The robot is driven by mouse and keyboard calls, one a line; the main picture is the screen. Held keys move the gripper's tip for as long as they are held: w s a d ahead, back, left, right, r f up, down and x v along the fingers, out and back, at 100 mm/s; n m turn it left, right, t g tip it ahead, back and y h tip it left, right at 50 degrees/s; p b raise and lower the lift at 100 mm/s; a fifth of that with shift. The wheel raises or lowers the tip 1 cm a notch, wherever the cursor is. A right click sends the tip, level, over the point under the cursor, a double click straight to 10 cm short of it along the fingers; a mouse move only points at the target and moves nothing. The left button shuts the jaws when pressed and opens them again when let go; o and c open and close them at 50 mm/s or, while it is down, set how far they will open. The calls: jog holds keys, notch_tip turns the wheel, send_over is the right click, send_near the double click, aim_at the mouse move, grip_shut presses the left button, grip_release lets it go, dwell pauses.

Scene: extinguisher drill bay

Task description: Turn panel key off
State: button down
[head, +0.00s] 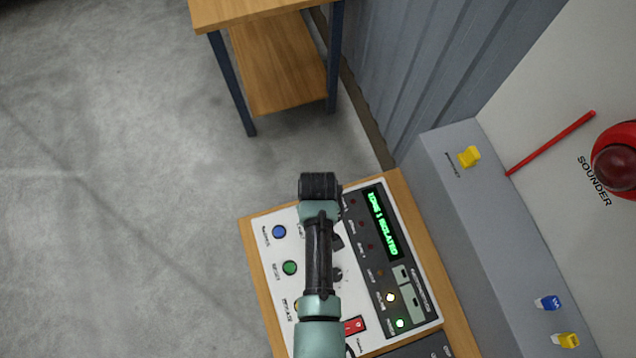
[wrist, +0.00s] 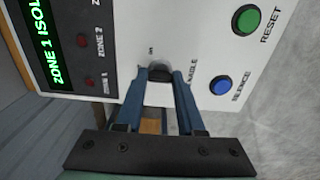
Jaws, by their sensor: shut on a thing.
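The white control panel (head: 275,255) has a green display (head: 383,222) that reads "ZONE 1 ISOLATED". In the wrist view, a dark panel key (wrist: 159,68) sits on the panel face between the zone lamps and the blue button. My gripper (wrist: 160,78) has its two blue fingers shut on the key, one on each side. Small lettering stands beside the key, partly covered by the fingers. The key's exact angle is hard to tell. In the head view, my arm hides the key and the fingertips.
A blue silence button (wrist: 222,85) and a green reset button (wrist: 246,19) are close to the fingers. A red switch (head: 355,326) is lower on the panel. A grey ledge (head: 480,220) stands at right. A wooden bench (head: 280,65) is behind; floor at left is clear.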

jog(key=c, duration=0.5)
grip_release()
jog(key=shift+r, duration=0.15)
notch_tip(320, 180, up, 13)
jog(key=shift+f+b, duration=0.1)
jog(key=shift+b, duration=0.9)
